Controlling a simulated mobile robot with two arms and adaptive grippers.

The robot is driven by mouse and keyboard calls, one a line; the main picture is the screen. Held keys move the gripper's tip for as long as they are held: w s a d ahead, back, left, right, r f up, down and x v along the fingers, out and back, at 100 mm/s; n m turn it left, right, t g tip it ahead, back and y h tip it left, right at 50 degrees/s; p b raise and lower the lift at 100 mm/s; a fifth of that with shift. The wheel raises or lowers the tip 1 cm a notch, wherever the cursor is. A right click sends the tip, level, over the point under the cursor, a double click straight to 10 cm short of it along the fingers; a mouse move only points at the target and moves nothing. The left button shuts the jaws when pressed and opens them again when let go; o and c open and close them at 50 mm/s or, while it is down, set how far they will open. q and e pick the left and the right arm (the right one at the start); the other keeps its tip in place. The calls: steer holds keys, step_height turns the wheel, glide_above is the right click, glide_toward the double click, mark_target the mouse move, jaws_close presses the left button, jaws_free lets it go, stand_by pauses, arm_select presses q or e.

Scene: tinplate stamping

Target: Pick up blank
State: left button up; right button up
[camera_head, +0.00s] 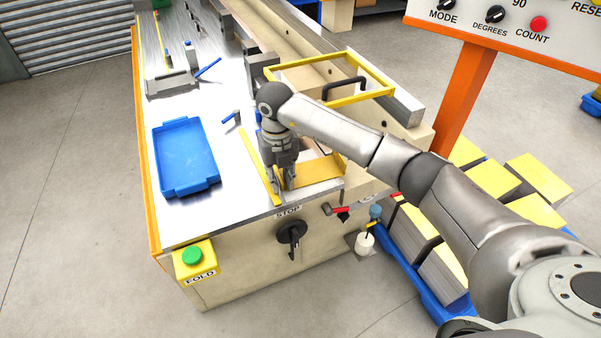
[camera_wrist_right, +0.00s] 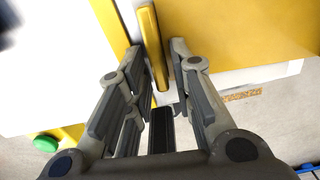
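My right gripper (camera_head: 281,189) points down at the front end of the metal worktable. In the right wrist view its fingers (camera_wrist_right: 154,54) stand apart, with a narrow yellow bar (camera_wrist_right: 152,45) between them and a small gap on each side. A flat yellow sheet (camera_head: 318,172), which may be the blank, lies just right of the gripper; a broad yellow surface also shows in the wrist view (camera_wrist_right: 235,30). A long yellow strip (camera_head: 259,168) runs left of the gripper. The arm and fingers hide part of the sheet. My left gripper is not in view.
A blue tray (camera_head: 186,155) lies left on the table. A yellow guard frame (camera_head: 345,97) stands behind the gripper. A black STOP knob (camera_head: 292,234) and green FOLD button (camera_head: 192,255) are on the front. Yellow-topped stacks (camera_head: 473,186) stand on the floor at right.

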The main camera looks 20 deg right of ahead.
jaws_close()
